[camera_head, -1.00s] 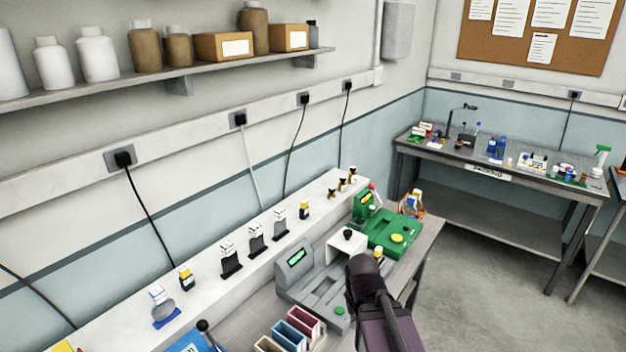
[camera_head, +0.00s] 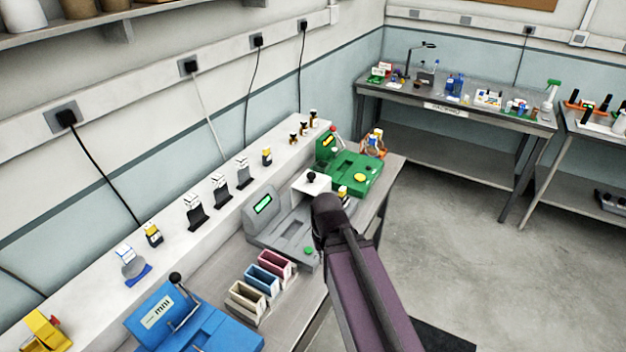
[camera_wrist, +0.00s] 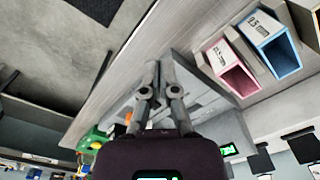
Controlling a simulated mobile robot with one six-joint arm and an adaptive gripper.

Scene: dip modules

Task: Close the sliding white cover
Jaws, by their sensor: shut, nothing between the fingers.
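The sliding white cover (camera_head: 301,187) with a black knob (camera_head: 311,175) on top sits at the right end of the grey machine (camera_head: 262,205). The grey bed left of the cover is exposed. My arm's dark end stands just right of and in front of the cover in the head view and hides part of the machine; my fingers are hidden there. In the wrist view my gripper (camera_wrist: 151,70) is shut and empty, above the bench near the machine. I cannot make out the cover in the wrist view, or whether I touch it.
A green machine (camera_head: 350,172) stands right behind the cover. Pink (camera_head: 275,264), blue (camera_head: 262,279) and beige (camera_head: 246,300) bins stand left of the grey machine, beside a blue press (camera_head: 185,320). Bottles and holders line the white ledge (camera_head: 170,262).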

